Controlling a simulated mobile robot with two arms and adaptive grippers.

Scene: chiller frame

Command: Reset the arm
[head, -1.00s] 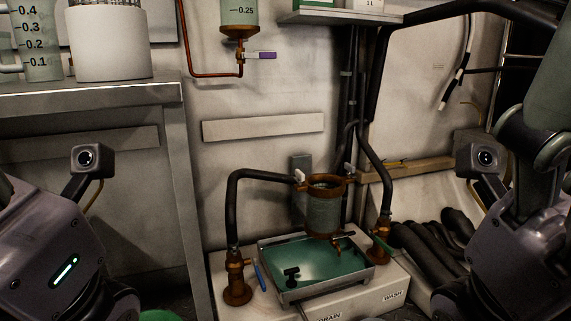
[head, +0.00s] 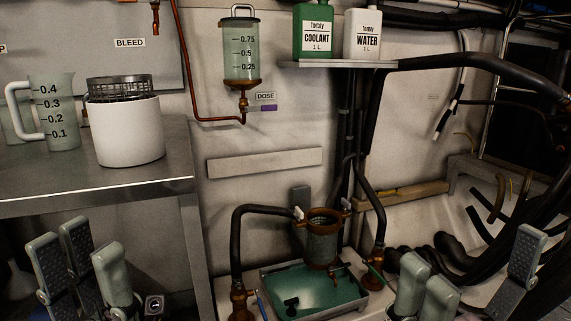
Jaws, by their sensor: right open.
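My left gripper (head: 92,262) shows at the lower left, below the bench top. Its grey-green fingers point up and stand apart, with nothing seen between them. My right gripper (head: 478,272) shows at the lower right. Its fingers are spread wide and empty, in front of the black hoses. Both grippers are clear of the bench and of the wash unit between them. The wrists are cut off by the lower picture edge.
The steel bench (head: 120,182) at left carries a measuring jug (head: 58,115) and a white pot (head: 128,130). A green-lined drain tray (head: 325,292) with a copper-rimmed filter cup (head: 322,240) stands between the grippers. The shelf (head: 345,64) holds coolant (head: 313,30) and water (head: 362,33) bottles.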

